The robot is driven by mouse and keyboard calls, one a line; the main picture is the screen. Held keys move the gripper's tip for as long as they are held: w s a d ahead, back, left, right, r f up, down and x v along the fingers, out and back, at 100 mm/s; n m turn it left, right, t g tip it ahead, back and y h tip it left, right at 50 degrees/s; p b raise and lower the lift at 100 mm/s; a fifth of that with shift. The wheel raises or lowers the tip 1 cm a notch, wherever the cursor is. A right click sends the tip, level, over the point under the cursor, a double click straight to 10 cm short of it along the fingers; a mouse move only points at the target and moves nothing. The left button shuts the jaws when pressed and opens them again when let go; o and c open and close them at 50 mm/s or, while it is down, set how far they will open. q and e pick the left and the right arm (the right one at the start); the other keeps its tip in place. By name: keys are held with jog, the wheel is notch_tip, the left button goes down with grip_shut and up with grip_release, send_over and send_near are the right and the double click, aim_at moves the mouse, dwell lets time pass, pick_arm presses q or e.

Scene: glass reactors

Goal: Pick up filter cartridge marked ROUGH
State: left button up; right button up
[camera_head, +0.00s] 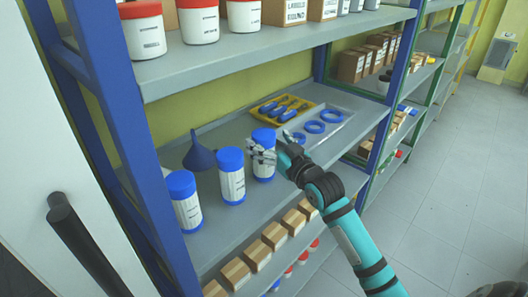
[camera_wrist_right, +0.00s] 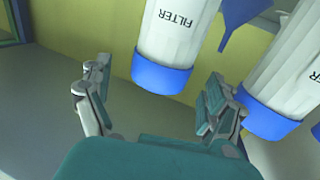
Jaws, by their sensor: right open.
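Three white filter cartridges with blue caps stand upright in a row on the middle shelf: the left one (camera_head: 187,212), the middle one (camera_head: 232,186) and the right one (camera_head: 263,167). My right gripper (camera_head: 261,155) is open in front of the right cartridge and partly covers it. In the right wrist view, seen upside down, one cartridge (camera_wrist_right: 175,32) lies ahead between the open fingers (camera_wrist_right: 150,95). Another cartridge (camera_wrist_right: 283,75) is beside the right-hand finger. Both labels there read FILTER; I cannot make out the word ROUGH. My left gripper does not show.
A blue funnel (camera_head: 199,153) stands behind the cartridges. A yellow tray (camera_head: 263,107) with blue tools and a grey tray (camera_head: 340,108) with blue rings lie further along. Blue posts (camera_head: 124,110) and the upper shelf (camera_head: 220,53) bound the space. Small boxes (camera_head: 257,254) stand below.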

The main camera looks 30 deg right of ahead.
aim_at(264, 133)
jog(key=w, duration=0.3)
jog(key=shift+w+a+f+p, duration=0.1)
jog(key=shift+w+a+p, duration=0.1)
jog(key=shift+p, duration=0.15)
jog(key=shift+d, duration=0.1)
jog(key=shift+s, duration=0.1)
jog(key=shift+c, duration=0.5)
jog(key=shift+c, duration=1)
jog(key=c, duration=1.4)
jog(key=shift+c, duration=0.3)
